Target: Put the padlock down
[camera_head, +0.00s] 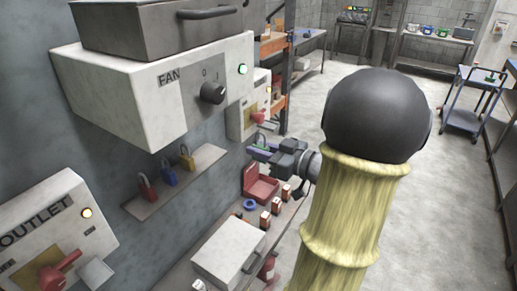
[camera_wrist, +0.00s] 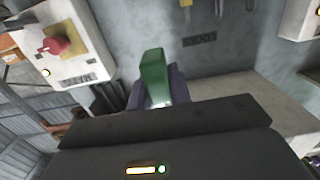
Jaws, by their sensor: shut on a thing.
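A green padlock (camera_wrist: 153,78) is between the purple fingers of my gripper (camera_wrist: 154,92) in the wrist view. My gripper is shut on it and holds it in the air near the wall. In the head view my gripper (camera_head: 262,149) is at the middle, left of my yellow-sleeved arm, with a bit of the padlock (camera_head: 261,138) showing green. The padlock's lower part is hidden by the gripper body in the wrist view.
Below my gripper is a bench with an open red box (camera_head: 262,187), a blue ring (camera_head: 250,205), several small orange and white items and a white case (camera_head: 228,250). The FAN box (camera_head: 150,90) and OUTLET box (camera_head: 55,230) jut from the wall.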

